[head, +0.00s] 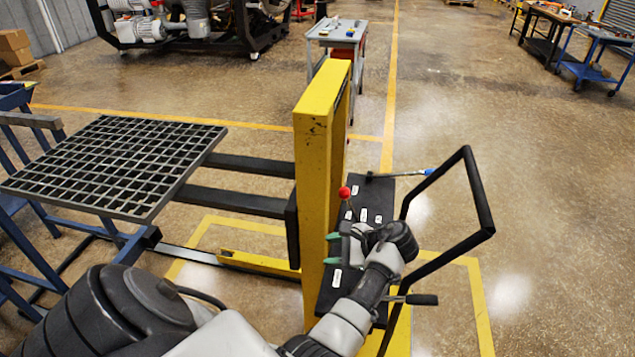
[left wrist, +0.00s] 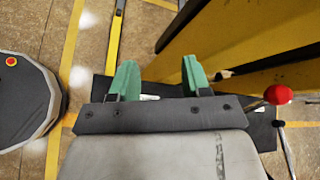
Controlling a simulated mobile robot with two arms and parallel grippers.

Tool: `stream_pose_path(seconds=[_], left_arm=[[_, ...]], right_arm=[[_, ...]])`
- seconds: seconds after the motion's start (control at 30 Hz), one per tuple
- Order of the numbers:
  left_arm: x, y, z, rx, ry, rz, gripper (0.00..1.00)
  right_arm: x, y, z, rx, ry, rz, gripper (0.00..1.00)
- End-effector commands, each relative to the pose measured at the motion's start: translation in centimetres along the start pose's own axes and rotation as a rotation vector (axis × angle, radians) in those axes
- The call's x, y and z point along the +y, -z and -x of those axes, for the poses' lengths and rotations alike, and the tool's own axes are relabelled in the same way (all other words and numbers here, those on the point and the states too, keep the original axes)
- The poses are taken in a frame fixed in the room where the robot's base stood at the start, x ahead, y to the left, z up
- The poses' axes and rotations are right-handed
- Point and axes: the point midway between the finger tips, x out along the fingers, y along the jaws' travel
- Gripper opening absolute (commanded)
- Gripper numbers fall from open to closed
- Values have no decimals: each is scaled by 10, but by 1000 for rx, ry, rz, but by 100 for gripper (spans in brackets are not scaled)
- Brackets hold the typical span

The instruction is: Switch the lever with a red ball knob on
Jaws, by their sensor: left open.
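The lever with a red ball knob (head: 344,192) stands on the black control panel (head: 375,200) behind the yellow mast of the lift truck. Its thin metal rod rises from the panel. My left gripper (head: 333,249) is over the panel, nearer to me than the knob, with its green fingertips apart and nothing between them. In the left wrist view the gripper (left wrist: 159,78) is open, and the red knob (left wrist: 278,95) is to the right of the fingers, apart from them. The lever's foot is partly hidden in the head view. My right gripper is not in view.
The yellow mast (head: 314,170) stands close left of the gripper. A black push handle (head: 480,195) loops up at the right. A blue-tipped lever (head: 428,172) and a black-gripped lever (head: 420,299) stick out from the truck. A grid rack (head: 110,160) is at the left.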

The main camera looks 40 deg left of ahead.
Motion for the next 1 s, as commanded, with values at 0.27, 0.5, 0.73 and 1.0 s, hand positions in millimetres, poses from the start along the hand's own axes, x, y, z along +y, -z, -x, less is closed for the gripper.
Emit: stream_pose_path(seconds=[0.27, 0.5, 0.73, 1.0], left_arm=[[45, -2, -33, 188, -12, 189, 48], [78, -4, -42, 343, -41, 303, 48], [91, -4, -43, 409, -59, 344, 48], [92, -4, -43, 414, -61, 348, 48]], right_arm=[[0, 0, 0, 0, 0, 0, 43], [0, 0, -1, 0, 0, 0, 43], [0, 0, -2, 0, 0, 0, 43], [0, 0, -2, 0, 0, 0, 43]])
